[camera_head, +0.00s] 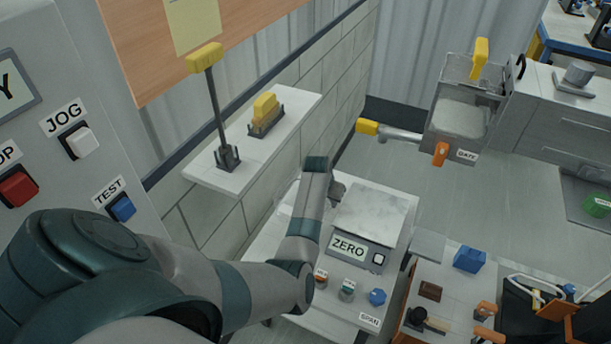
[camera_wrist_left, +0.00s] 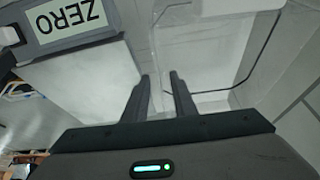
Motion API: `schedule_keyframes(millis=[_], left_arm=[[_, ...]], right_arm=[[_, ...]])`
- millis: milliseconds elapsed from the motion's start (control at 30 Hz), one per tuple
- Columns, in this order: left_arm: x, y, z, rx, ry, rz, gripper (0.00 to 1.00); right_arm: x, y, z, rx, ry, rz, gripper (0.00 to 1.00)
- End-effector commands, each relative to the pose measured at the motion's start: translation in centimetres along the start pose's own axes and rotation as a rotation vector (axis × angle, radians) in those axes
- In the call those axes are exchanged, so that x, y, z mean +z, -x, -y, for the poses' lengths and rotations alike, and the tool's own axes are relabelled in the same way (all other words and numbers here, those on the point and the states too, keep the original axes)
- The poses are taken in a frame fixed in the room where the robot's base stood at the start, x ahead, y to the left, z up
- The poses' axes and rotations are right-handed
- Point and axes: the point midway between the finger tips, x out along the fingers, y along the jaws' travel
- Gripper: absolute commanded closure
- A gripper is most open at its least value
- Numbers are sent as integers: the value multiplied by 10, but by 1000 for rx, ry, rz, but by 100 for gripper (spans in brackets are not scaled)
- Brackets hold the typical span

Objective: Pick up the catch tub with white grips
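My left gripper (camera_head: 338,190) is at the left side of the ZERO scale, partly hidden by my own forearm. In the left wrist view its two fingers (camera_wrist_left: 160,98) stand apart with nothing between them. Beyond the fingertips is a pale, box-like shape (camera_wrist_left: 205,60) with a light bar across its top; I cannot tell whether it is the catch tub. In the head view a dark container (camera_head: 525,312) with a white loop handle stands at the lower right edge, partly cut off. My right gripper is not in view.
The ZERO scale (camera_head: 374,226) stands on a white bench, close beside my left gripper. A wall shelf (camera_head: 205,172) holds yellow-handled tools. A hopper (camera_head: 458,118) with a GATE label is at the upper right. Open floor (camera_head: 475,205) lies right of the scale.

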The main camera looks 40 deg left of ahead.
Motion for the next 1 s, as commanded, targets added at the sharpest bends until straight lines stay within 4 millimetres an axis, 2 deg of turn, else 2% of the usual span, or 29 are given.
schedule_keyframes(millis=[133,300,1000], left_arm=[[0,-16,1,1,0,0,75],[0,-28,2,0,0,0,75],[1,-30,1,0,0,-1,75]], right_arm=[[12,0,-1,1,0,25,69],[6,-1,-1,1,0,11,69],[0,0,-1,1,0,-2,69]])
